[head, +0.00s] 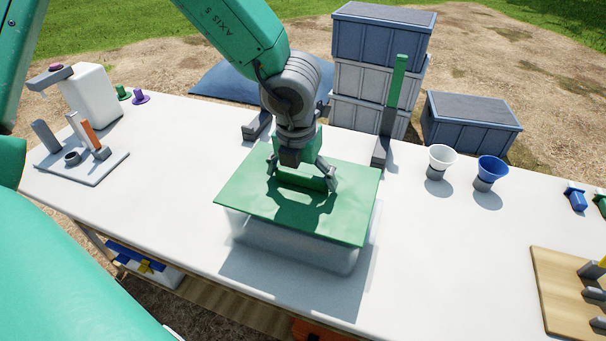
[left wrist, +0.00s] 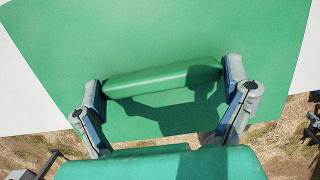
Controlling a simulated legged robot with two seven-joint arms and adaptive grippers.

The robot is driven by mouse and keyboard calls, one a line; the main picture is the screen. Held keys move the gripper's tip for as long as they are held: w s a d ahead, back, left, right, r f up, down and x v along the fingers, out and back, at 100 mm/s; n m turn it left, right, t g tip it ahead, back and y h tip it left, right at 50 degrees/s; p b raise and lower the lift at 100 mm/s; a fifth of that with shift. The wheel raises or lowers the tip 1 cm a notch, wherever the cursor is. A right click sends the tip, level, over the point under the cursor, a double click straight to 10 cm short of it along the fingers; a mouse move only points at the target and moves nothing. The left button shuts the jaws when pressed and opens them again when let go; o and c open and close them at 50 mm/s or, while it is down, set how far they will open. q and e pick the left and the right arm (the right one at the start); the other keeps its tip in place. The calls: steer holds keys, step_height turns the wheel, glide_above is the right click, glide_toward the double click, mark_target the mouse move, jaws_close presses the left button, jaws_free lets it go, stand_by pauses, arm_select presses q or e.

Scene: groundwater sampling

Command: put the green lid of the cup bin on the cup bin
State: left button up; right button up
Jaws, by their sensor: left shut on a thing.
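The green lid (head: 255,212) is a flat rectangular plate with a raised bar handle. It lies over the top of the clear cup bin (head: 290,243) in the middle of the white table. The lid looks roughly lined up with the bin; whether it rests fully on the rim I cannot tell. My left gripper (head: 302,182) comes down from above and is shut on the lid's handle (left wrist: 165,78). In the left wrist view the lid (left wrist: 150,30) fills most of the picture, with a finger at each end of the handle. My right gripper is not in view.
Grey uprights stand behind the bin, one with a green strip (head: 397,95). A white cup (head: 441,158) and a blue cup (head: 491,170) stand in holders at right. A wooden board (head: 560,295) lies at far right. A dispenser (head: 90,98) and small rack (head: 85,168) stand at left.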

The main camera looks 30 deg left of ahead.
arm_select(q)
steer(key=shift+a, duration=0.1)
steer(key=shift+d+p, duration=0.2)
steer(key=shift+p, duration=0.15)
steer(key=shift+f+b, duration=0.8)
steer(key=shift+f, duration=0.35)
stand_by(0.4)
steer(key=o, duration=0.9)
steer(key=shift+c, duration=0.2)
